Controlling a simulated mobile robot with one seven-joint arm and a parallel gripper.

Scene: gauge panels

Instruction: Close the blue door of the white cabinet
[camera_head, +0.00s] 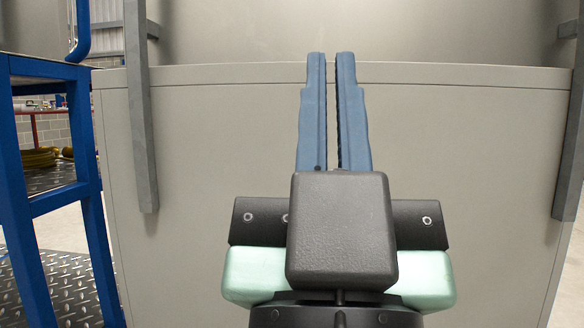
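My gripper (331,58) is in the middle of the view, pointing up the picture. Its two blue fingers stand almost parallel with a narrow gap between them, and I see nothing held in the gap. Behind the fingers is a large beige-grey box or panel (220,140) that fills most of the view. I cannot tell whether it is part of the white cabinet. I cannot make out a blue door in this view.
A blue metal frame (18,190) stands at the left. Grey upright bars (143,130) and (572,150) run down both sides of the beige panel. A brick wall, yellow coils (38,158) and tread-plate flooring (70,285) show at the left.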

